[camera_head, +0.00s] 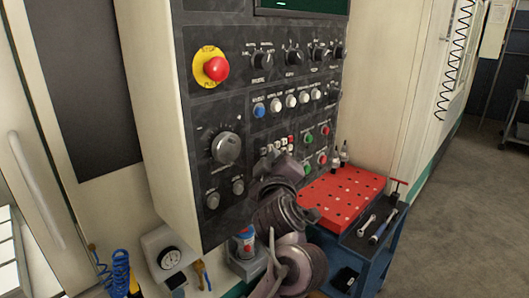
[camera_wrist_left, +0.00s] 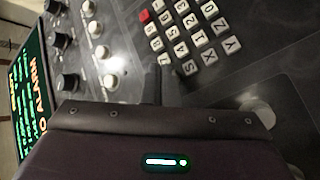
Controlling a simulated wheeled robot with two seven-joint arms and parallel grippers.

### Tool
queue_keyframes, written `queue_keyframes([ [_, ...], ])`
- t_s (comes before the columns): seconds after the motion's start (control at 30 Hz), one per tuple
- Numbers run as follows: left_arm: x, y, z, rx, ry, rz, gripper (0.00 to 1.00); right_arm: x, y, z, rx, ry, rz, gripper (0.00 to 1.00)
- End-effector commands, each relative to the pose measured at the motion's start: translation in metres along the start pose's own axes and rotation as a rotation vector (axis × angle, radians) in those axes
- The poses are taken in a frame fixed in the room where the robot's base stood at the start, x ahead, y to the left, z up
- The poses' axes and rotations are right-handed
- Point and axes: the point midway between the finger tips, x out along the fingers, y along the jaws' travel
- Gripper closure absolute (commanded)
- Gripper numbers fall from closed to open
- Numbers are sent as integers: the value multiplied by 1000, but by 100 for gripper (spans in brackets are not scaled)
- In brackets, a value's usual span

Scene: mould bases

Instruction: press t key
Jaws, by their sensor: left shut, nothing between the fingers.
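The keypad (camera_wrist_left: 195,38) has white square keys with dark letters and digits, and one red key. In the left wrist view it lies turned sideways, with X, Y, Z and S among its markings. I cannot make out a T key; part of the keypad may be hidden by my fingers. My left gripper (camera_wrist_left: 162,80) is shut and empty, its dark fingertips at the keypad's lower edge in that view; contact cannot be told. In the head view the gripper (camera_head: 268,163) is in front of the keypad (camera_head: 283,143) and covers part of it. My right gripper is not in view.
The dark control panel carries a red emergency stop (camera_head: 215,69), a large dial (camera_head: 226,147), knobs and coloured buttons. A lit screen (camera_wrist_left: 32,85) shows in the left wrist view. A red perforated board (camera_head: 345,192) tops a blue cart with tools at right.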

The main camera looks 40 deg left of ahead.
Motion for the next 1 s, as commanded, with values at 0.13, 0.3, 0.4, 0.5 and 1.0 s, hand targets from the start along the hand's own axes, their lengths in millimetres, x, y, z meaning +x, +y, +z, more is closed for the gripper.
queue_keyframes([
  [0.13, 3, -3, -2, -1, 0, -1, 100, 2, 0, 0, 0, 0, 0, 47],
  [0.3, 3, -3, -3, -1, 0, -1, 100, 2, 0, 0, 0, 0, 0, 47],
  [0.4, 4, -3, -3, 0, 0, -1, 100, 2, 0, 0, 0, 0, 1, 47],
  [0.5, 4, -3, -3, 0, 0, -1, 100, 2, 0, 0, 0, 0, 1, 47],
  [1.0, 8, -6, -6, -1, 0, -1, 100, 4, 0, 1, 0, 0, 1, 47],
])
